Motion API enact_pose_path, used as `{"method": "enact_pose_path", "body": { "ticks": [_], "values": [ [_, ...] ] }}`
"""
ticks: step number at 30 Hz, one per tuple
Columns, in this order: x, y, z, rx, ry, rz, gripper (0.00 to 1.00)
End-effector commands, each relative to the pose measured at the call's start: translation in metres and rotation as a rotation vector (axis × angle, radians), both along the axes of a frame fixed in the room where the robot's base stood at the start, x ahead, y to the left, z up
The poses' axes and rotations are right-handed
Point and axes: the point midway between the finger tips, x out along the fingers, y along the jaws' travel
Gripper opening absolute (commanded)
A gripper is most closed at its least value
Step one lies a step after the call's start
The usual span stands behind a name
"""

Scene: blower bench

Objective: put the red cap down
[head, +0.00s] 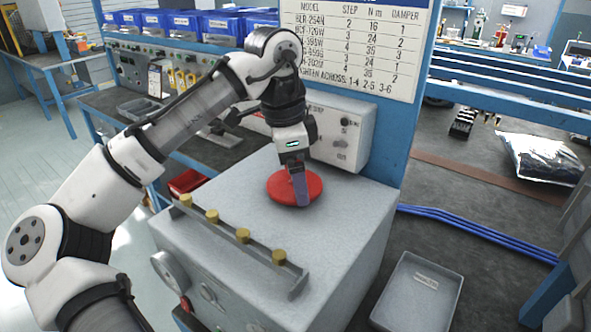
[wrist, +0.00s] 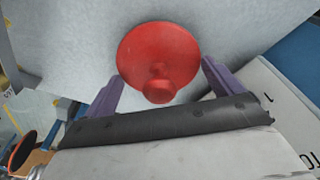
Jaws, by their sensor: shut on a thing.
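The red cap (head: 280,187) is a round disc with a knob. In the head view it is at the top of the grey blower housing (head: 345,205), lying flat; I cannot tell whether it touches the surface or is just above it. My gripper (head: 299,190) points down over the cap and is shut on it. In the wrist view the cap (wrist: 158,50) lies between the two purple fingers of my gripper (wrist: 163,88), with its knob towards the camera. The finger contact is not clearly visible.
A rail with several brass knobs (head: 242,236) runs along the housing's left front edge. A grey control box (head: 340,135) and a blue post with a chart (head: 360,40) stand behind. A grey tray (head: 417,292) lies at right. The housing top is otherwise clear.

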Motion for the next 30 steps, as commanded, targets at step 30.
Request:
{"method": "enact_pose_path", "body": {
  "ticks": [30],
  "values": [
    [-0.002, 0.012, 0.082, 0.004, -0.002, 0.003, 1.00]
  ]
}}
